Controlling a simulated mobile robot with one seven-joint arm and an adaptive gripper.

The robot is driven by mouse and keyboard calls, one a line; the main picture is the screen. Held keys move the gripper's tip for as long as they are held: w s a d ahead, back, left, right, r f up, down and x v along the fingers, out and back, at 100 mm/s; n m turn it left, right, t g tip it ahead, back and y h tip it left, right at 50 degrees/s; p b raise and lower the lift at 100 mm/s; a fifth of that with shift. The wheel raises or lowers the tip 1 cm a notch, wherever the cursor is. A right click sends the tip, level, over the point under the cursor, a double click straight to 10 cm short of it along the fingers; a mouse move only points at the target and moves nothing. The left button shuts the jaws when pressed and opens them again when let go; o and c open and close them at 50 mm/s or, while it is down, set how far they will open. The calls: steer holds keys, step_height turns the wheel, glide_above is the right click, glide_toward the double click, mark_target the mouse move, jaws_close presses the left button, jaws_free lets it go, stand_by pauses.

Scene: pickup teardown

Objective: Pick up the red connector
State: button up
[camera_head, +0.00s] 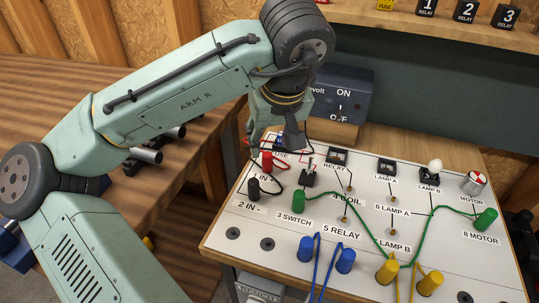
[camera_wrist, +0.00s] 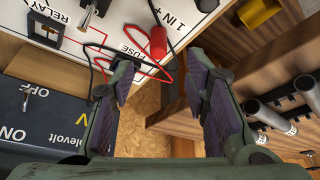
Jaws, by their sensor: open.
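The red connector (camera_head: 267,161) stands at the "1 IN +" spot near the far left edge of the white panel (camera_head: 330,215), with a red wire beside it. In the wrist view the red connector (camera_wrist: 157,41) shows ahead of and between the fingertips. My gripper (camera_head: 277,140) is above the panel's far left corner, close to the connector. In the wrist view my gripper (camera_wrist: 161,80) is open, its fingers wide apart with nothing between their pads. The connector's lower end is hard to make out.
A black connector (camera_head: 253,188) stands at "2 IN -". Green (camera_head: 298,201), blue (camera_head: 305,249) and yellow (camera_head: 387,271) connectors with cables occupy the panel. A dark power box (camera_head: 345,92) stands behind. Metal tubes (camera_wrist: 272,118) lie on a rack beyond the panel's edge.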

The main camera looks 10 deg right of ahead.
mark_target(268, 156)
steer(key=p+x, duration=0.1)
steer(key=x, duration=0.7)
steer(key=shift+d+p, duration=0.1)
steer(key=shift+p, duration=0.2)
steer(key=c, duration=0.9)
